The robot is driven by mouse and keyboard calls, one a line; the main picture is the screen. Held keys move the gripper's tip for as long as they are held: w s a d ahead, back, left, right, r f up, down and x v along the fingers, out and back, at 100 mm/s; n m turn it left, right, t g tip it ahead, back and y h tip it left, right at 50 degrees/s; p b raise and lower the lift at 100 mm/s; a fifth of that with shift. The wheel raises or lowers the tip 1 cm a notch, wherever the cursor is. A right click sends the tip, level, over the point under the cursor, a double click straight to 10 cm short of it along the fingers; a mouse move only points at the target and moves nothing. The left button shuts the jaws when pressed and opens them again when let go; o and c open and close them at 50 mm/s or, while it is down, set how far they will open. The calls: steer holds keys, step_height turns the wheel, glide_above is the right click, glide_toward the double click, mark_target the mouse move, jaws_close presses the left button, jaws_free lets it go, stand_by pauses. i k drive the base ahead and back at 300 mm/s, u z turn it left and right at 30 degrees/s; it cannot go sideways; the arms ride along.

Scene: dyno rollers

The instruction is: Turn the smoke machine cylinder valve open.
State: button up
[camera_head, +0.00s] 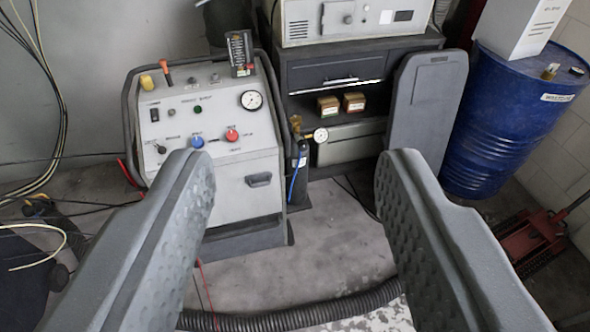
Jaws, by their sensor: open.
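The smoke machine (238,165) appears to be the grey cart with a dial gauge and red and blue knobs, standing left of centre. A dark, narrow cylinder (301,161) stands against its right side, with a brass valve (296,124) on top and a small round gauge (320,135) to the right. A blue hose runs down beside the cylinder. The valve's handle is too small to tell whether it is open or closed. My gripper (297,167) is open and empty. The cylinder shows between its fingers, farther off, and neither finger touches it.
A dark cabinet (345,74) with small boxes stands behind the cylinder. A grey panel (426,105) and a blue drum (500,125) are at right, with a red jack (530,240) below. A black corrugated hose (300,316) crosses the floor. Cables hang at left.

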mark_target(296, 120)
steer(key=k, duration=0.6)
steer(key=u, duration=0.3)
steer(key=i, duration=2)
steer(key=z, duration=0.7)
steer(key=i, duration=0.95)
steer(key=z, duration=0.65)
steer(key=k, duration=0.85)
steer(key=z, duration=0.25)
steer(key=i, duration=0.4)
steer(key=u, duration=0.1)
